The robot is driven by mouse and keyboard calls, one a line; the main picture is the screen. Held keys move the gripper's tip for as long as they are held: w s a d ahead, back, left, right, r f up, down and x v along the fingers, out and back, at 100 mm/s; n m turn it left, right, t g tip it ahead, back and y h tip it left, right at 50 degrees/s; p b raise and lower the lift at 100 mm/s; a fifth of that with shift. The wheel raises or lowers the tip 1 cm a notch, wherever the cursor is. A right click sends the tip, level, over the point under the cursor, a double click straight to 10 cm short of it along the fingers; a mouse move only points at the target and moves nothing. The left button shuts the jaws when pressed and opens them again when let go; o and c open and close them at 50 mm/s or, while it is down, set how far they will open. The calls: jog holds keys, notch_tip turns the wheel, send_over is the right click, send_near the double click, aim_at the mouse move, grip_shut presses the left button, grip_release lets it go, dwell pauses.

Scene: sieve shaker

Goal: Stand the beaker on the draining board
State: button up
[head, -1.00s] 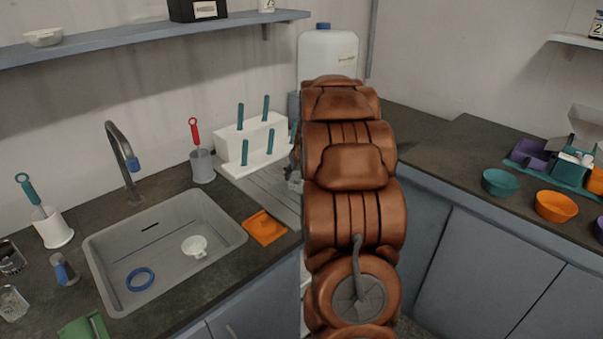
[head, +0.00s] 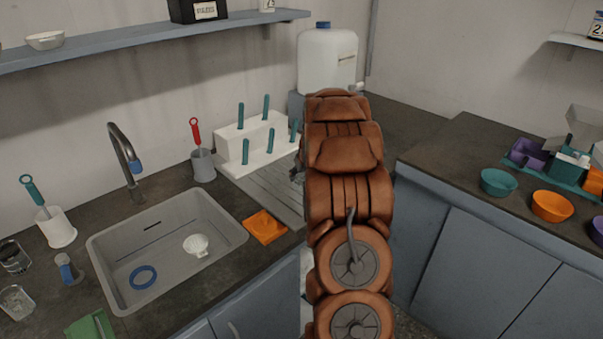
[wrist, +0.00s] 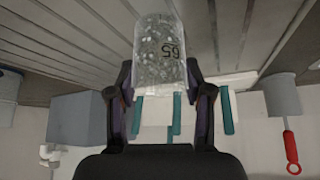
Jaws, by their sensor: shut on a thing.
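The clear beaker (wrist: 160,45), printed with 65, is between the two fingers of my gripper (wrist: 160,80) in the wrist view. My gripper is shut on it. The number appears upside down in this view. The draining board (head: 271,192) is the grey ridged surface right of the sink; its ridges (wrist: 250,35) also show behind the beaker in the wrist view. Whether the beaker's base touches the board I cannot tell. In the head view my arm hides the beaker, most of my gripper and the board's right part.
A white peg rack (head: 252,142) with teal pegs stands at the board's back. A grey cup with a red-handled brush (head: 202,165) is to its left. An orange item (head: 264,227) lies by the board's front. A white jug (head: 327,62) stands behind my arm.

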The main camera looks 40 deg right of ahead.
jog(key=shift+f, duration=0.15)
jog(key=o, duration=1.3)
jog(key=shift+s+r, duration=0.1)
jog(key=shift+r, duration=0.2)
jog(key=b+v, duration=0.2)
jog(key=v, duration=0.9)
jog(key=shift+s+a+r, duration=0.15)
jog(key=shift+r, duration=0.1)
